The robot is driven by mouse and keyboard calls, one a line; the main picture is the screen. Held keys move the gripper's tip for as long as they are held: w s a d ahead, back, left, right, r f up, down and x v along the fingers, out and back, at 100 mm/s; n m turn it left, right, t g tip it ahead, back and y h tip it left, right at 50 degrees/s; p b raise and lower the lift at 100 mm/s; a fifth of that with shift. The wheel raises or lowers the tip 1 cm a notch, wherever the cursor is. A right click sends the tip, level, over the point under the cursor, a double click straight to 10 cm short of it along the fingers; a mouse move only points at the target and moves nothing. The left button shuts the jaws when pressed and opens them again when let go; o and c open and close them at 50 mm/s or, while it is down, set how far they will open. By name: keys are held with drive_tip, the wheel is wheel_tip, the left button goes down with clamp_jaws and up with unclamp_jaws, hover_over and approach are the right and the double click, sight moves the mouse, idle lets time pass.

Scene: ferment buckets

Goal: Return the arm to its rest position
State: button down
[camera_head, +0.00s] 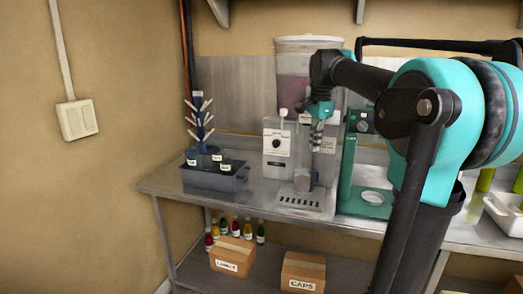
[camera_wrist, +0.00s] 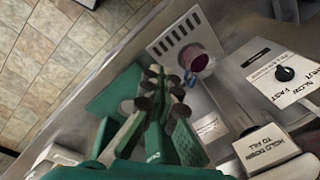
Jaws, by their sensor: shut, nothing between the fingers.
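My gripper (camera_head: 318,132) hangs at the end of my teal and black arm, in front of the grey filling machine (camera_head: 279,150). In the wrist view my gripper (camera_wrist: 160,85) shows green fingers with dark pads, closed together with nothing held. My arm is stretched out over the steel bench (camera_head: 160,185), its bulky teal joint on the right of the head view. A cup (camera_head: 303,181) stands on the machine's slotted drip tray (camera_head: 300,199). In the wrist view the cup (camera_wrist: 196,60) shows dark red inside and sits apart from the fingers.
A green stand (camera_head: 348,165) rises just right of the machine. A dark bin (camera_head: 215,177) and a blue bottle rack (camera_head: 199,125) are at the left. A white tray (camera_head: 503,215) is at the right. Small bottles and boxes (camera_head: 302,272) sit on the lower shelf.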

drive_tip(key=s+f+n+t, duration=0.1)
drive_tip(key=s+f+n, duration=0.3)
drive_tip(key=s+f, duration=0.3)
drive_tip(key=s+f+n, duration=0.5)
drive_tip(key=s+f, duration=0.3)
drive_tip(key=f, duration=0.8)
drive_tip(key=s+d+f+n+t, duration=0.1)
drive_tip(key=s+f+n, duration=0.4)
drive_tip(key=s+f, duration=0.3)
wheel_tip(320, 180, down, 3)
drive_tip(key=shift+s+f+t, duration=0.2)
drive_tip(key=shift+t, duration=0.1)
drive_tip(key=shift+d, duration=0.1)
